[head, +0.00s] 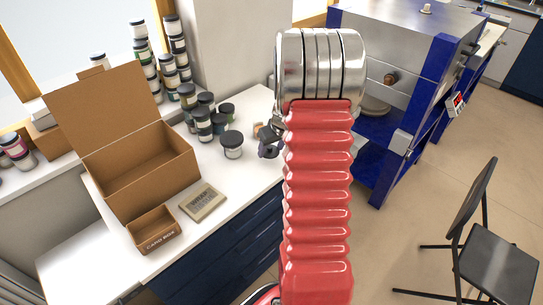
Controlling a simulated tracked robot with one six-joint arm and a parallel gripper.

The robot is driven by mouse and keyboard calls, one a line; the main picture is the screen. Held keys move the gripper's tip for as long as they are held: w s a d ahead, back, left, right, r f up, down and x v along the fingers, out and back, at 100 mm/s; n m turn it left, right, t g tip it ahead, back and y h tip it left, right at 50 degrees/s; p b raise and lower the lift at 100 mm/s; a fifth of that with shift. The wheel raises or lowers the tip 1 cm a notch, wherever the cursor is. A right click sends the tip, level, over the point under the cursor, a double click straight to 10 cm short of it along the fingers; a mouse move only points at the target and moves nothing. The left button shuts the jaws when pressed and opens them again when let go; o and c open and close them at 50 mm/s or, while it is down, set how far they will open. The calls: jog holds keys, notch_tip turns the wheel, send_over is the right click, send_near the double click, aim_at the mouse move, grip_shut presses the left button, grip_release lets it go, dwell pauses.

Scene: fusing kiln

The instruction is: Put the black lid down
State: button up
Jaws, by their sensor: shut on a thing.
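My gripper (268,142) shows only in part, to the left of my red arm, above the right part of the white counter. It is shut on a small dark thing, which looks like the black lid, but the arm hides much of it and its outline is hard to make out. A jar with a dark top (232,145) stands on the counter just left of my gripper, apart from it. A small tan item (257,129) shows right behind the gripper.
An open cardboard box (150,166), a small card box (152,230) and a scale (203,202) stand on the white counter (240,180). Several jars (204,124) crowd the back. A blue-framed kiln (395,75) stands right, a black chair (490,250) on the floor.

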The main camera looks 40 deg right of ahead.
aim_at(272, 154)
jog(key=shift+f, duration=1.85)
jog(key=o, duration=1)
jog(key=v, duration=1.2)
